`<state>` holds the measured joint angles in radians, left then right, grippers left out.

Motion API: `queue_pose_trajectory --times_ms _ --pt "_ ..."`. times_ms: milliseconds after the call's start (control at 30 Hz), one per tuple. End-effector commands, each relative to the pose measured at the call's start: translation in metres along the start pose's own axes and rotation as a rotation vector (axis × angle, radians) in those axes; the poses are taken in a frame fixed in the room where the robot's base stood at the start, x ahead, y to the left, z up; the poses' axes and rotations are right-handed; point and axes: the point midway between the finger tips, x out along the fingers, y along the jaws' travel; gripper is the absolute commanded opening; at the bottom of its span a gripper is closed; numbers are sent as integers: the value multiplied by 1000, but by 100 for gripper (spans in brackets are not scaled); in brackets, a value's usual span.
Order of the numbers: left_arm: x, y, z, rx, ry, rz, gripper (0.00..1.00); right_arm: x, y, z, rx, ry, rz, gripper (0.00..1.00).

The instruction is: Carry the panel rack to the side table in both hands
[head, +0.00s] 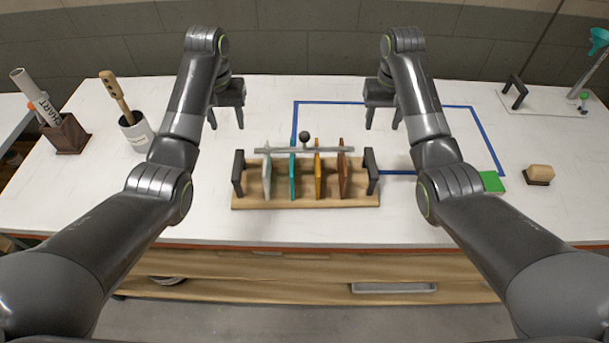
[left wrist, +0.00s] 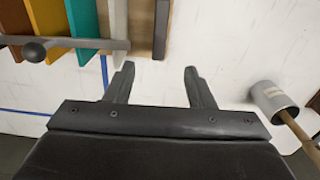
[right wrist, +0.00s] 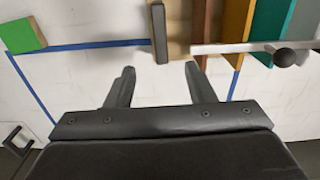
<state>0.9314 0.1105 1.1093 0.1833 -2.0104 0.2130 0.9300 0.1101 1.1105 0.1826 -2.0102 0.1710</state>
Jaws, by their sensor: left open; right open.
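The panel rack (head: 305,201) stands on the white table near its front edge. It has a wooden base, a black handle at each end, several upright coloured panels and a grey bar with a black knob across the top. My left gripper (head: 226,122) is open and empty, above and behind the rack's left end; the left handle (left wrist: 161,28) shows beyond its fingers. My right gripper (head: 383,122) is open and empty, behind the rack's right end; the right handle (right wrist: 159,34) lies just beyond its fingertips. Neither gripper touches the rack.
A blue tape outline (head: 455,106) marks the table behind and right of the rack. A green block (head: 491,182) and a brush (head: 539,174) lie right. A white cup (head: 136,132) and a brown holder (head: 66,135) stand left. A stand (head: 545,101) is back right. Another surface (head: 14,116) shows far left.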

Motion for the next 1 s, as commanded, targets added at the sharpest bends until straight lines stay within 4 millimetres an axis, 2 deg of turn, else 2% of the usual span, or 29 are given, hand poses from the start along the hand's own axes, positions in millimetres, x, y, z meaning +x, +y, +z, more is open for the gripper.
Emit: queue_pose_trajectory --times_ms 300,467,1000 --pt "0 0 0 0 -1 0 49 0 0 0 0 -1 0 49" --pt "12 0 0 0 -2 1 49 12 0 0 0 -3 -1 49" --pt "115 0 2 -1 -5 -1 49 116 0 1 1 -5 0 49"
